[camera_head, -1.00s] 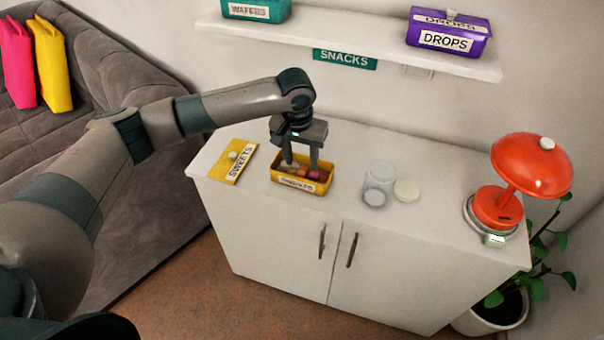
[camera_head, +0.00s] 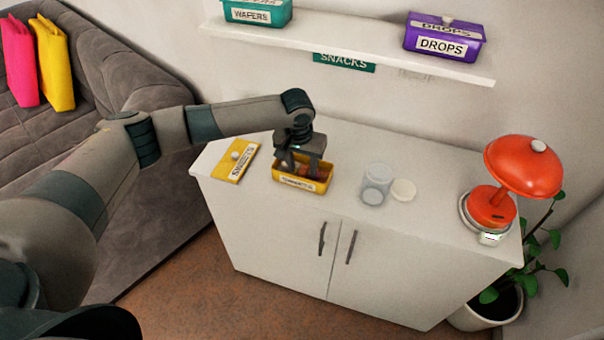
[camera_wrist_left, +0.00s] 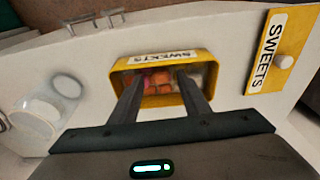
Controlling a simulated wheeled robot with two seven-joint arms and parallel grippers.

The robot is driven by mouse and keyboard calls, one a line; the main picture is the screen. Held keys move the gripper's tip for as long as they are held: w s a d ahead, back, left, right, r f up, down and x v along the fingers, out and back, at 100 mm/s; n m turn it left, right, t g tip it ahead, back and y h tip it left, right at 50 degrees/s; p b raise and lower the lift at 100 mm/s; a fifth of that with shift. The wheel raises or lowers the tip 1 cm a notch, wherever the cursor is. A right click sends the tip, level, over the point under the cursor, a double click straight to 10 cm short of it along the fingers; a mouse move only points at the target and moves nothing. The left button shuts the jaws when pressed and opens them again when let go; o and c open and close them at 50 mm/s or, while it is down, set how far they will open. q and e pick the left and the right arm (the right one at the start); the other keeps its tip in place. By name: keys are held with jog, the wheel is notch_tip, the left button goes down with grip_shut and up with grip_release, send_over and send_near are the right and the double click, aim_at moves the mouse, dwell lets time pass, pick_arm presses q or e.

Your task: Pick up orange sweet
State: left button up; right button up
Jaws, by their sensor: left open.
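An open yellow box (camera_head: 328,181) labelled SWEETS stands on the white cabinet top; it also shows in the left wrist view (camera_wrist_left: 207,62). Inside it, the left wrist view shows orange sweets (camera_wrist_left: 161,78) among pink, brown and pale ones, packed close together. My left gripper (camera_head: 303,174) is above the box with its fingers reaching down into it. In the left wrist view the gripper (camera_wrist_left: 160,79) is open, its two fingertips on either side of the orange sweets. Whether the fingers touch any sweet I cannot tell. My right gripper is not in view.
The box's yellow lid (camera_head: 236,161) lies left of it on the cabinet (camera_head: 430,215). A red lamp (camera_head: 522,165) is at the right end. A shelf (camera_head: 350,48) with two boxes hangs above.

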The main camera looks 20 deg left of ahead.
pick_arm(q)
jog(key=shift+s+f, duration=0.35)
jog(key=shift+f, duration=0.45)
grip_shut()
jog(key=shift+a, duration=0.25)
jog(key=shift+w+r+b, duration=0.2)
jog(key=shift+r+b, duration=0.25)
jog(key=shift+w+a+r+b, duration=0.1)
jog(key=shift+w+r+b, duration=0.1)
jog(key=shift+r+b, duration=0.7)
jog(key=s+d+r+b, duration=0.2)
jog(key=s+d+r, duration=0.5)
jog(key=d, duration=0.3)
jog(key=shift+r+b, duration=0.4)
jog(key=shift+r, duration=0.45)
jog(key=shift+w, duration=0.1)
